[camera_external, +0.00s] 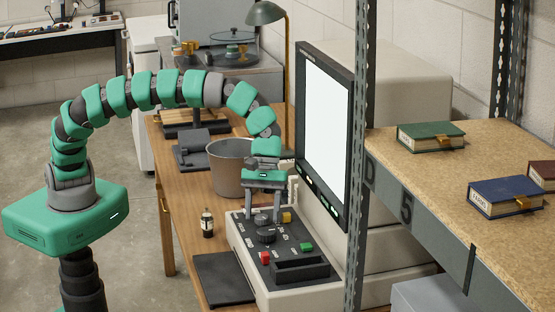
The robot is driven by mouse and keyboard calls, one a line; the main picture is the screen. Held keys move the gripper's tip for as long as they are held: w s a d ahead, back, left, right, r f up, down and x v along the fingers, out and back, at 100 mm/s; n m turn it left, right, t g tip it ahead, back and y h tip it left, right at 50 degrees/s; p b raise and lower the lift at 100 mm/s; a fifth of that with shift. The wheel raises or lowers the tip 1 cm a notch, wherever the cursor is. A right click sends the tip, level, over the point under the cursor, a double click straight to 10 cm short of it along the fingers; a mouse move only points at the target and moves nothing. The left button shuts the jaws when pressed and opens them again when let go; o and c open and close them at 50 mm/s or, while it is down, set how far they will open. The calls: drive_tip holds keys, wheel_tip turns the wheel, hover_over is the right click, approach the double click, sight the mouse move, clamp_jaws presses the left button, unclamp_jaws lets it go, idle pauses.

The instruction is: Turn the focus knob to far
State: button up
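The panel's lettering is too small to read, so I cannot tell which is the focus knob. My gripper (264,217) points down over the back of the panel. Its two grey fingers are apart, one on each side of the rear knob in the picture. I cannot tell whether they touch it.
The panel also has a yellow button (286,217), a red button (265,257), a green button (306,247) and a black tray (300,268). A grey bucket (228,172) stands close behind my gripper. A small dark bottle (207,222) is at left. A metal shelf post (357,200) rises at right.

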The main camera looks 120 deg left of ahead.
drive_tip(key=p+v, duration=0.2)
drive_tip(key=v, duration=1.1)
drive_tip(key=shift+a+r+p, duration=0.2)
drive_tip(key=shift+r+p, duration=0.1)
drive_tip(key=shift+p, duration=0.05)
